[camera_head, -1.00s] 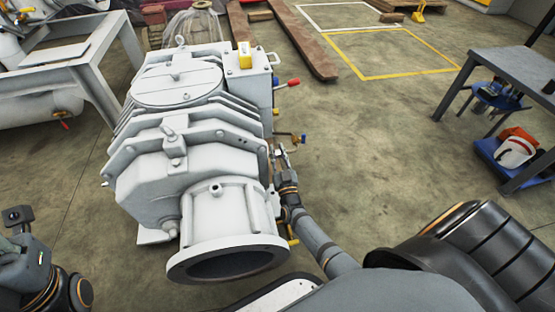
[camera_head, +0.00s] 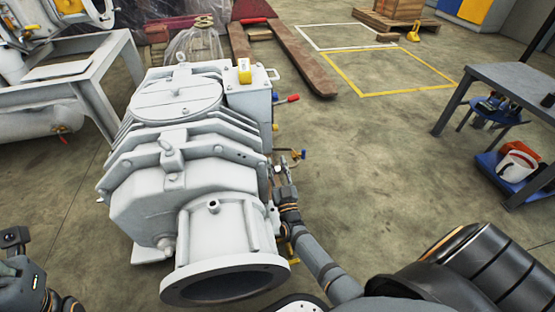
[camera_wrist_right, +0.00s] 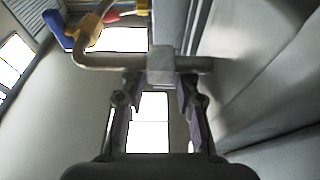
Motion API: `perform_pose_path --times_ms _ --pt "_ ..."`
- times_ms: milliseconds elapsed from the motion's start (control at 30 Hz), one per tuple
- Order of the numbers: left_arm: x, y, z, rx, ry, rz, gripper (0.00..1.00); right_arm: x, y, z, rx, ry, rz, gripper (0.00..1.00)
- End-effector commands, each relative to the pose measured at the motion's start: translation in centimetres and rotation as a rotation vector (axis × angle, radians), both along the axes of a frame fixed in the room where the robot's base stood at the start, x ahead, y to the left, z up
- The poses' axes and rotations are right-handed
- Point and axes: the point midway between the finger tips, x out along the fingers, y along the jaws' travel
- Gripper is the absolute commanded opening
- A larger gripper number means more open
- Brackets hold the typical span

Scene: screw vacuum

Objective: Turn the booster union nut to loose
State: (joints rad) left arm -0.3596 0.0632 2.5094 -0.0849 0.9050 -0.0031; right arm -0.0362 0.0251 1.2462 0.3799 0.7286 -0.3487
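The booster is the large white-grey pump (camera_head: 185,150) on the floor in the head view. In the right wrist view, the union nut (camera_wrist_right: 160,65) is a pale block-like collar on a bent metal pipe (camera_wrist_right: 95,52). My right gripper (camera_wrist_right: 160,80) has its two fingers apart, one on each side of the nut's near edge; I cannot tell whether they touch it. In the head view my right gripper (camera_head: 281,175) is beside the pump's right side, and the nut there is too small to make out. Only part of my left arm shows at the lower left; its fingers are not visible.
A blue-handled valve (camera_wrist_right: 62,30) is by the pipe bend, near the right gripper. A red-handled valve (camera_head: 288,99) sticks out farther back. A metal table (camera_head: 510,90) stands at the right. Open floor lies between it and the pump.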

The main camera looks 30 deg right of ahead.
Motion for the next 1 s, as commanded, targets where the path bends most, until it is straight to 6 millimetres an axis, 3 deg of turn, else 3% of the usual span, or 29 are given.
perform_pose_path --times_ms 200,400,1000 --pt "0.0 0.0 0.0 -0.002 0.001 0.001 0.3 -0.1 0.0 4.7 0.001 -0.004 0.001 0.3" --pt "0.0 0.0 0.0 -0.003 0.001 0.001 0.3 -0.1 0.0 8.0 0.001 -0.001 0.0 0.3" --pt "0.0 0.1 0.0 -0.003 0.002 0.001 0.3 -0.1 0.0 8.8 0.0 0.0 0.001 0.3"
